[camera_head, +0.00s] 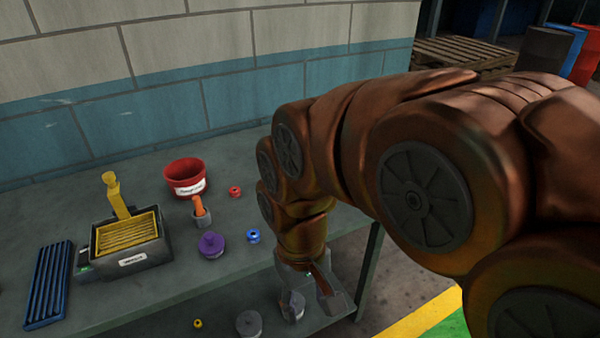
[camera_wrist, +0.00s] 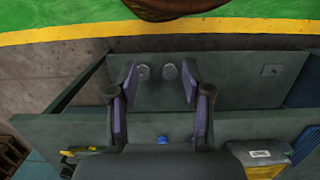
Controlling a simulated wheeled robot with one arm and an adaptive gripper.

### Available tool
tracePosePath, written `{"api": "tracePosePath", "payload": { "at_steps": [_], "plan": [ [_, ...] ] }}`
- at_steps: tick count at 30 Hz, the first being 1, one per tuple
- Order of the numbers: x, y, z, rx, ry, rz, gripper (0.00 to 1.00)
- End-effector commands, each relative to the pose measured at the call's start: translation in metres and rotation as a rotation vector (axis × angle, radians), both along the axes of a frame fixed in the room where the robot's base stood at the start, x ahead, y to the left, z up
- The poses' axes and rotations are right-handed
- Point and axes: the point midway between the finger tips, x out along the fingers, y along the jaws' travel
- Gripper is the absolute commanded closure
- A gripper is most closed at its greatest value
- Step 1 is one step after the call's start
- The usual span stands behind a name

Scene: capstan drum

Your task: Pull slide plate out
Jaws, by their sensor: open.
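I cannot tell for sure which part is the slide plate. A dark box (camera_head: 126,262) with a white label stands on the bench at left, with a yellow ribbed plate (camera_head: 127,232) in its top and a yellow upright handle (camera_head: 115,195) behind. The box also shows in the wrist view (camera_wrist: 258,155), at lower right. My gripper (camera_head: 312,298) is open and empty, pointing down at the bench's front edge, well right of the box. In the wrist view its two purple-padded fingers (camera_wrist: 158,95) stand wide apart.
A blue ribbed plate (camera_head: 48,284) lies left of the box. A red bucket (camera_head: 186,178), an orange-handled item (camera_head: 199,211), a purple knob (camera_head: 211,245) and small red (camera_head: 235,191) and blue (camera_head: 254,236) pieces stand on the bench. Grey round pieces (camera_head: 249,323) sit on the lower shelf.

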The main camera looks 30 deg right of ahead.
Motion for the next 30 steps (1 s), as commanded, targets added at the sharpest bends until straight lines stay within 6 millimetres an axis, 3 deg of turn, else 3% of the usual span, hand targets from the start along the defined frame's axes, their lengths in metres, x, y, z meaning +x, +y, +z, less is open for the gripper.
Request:
{"api": "tracePosePath", "payload": {
  "at_steps": [6,15,30],
  "plan": [
    [0.071,-0.023,0.018,-0.015,-0.024,-0.148,0.51],
    [0.163,-0.068,0.033,-0.035,-0.054,-0.34,0.51],
    [0.292,-0.171,0.024,-0.059,-0.105,-0.63,0.51]
  ]
}}
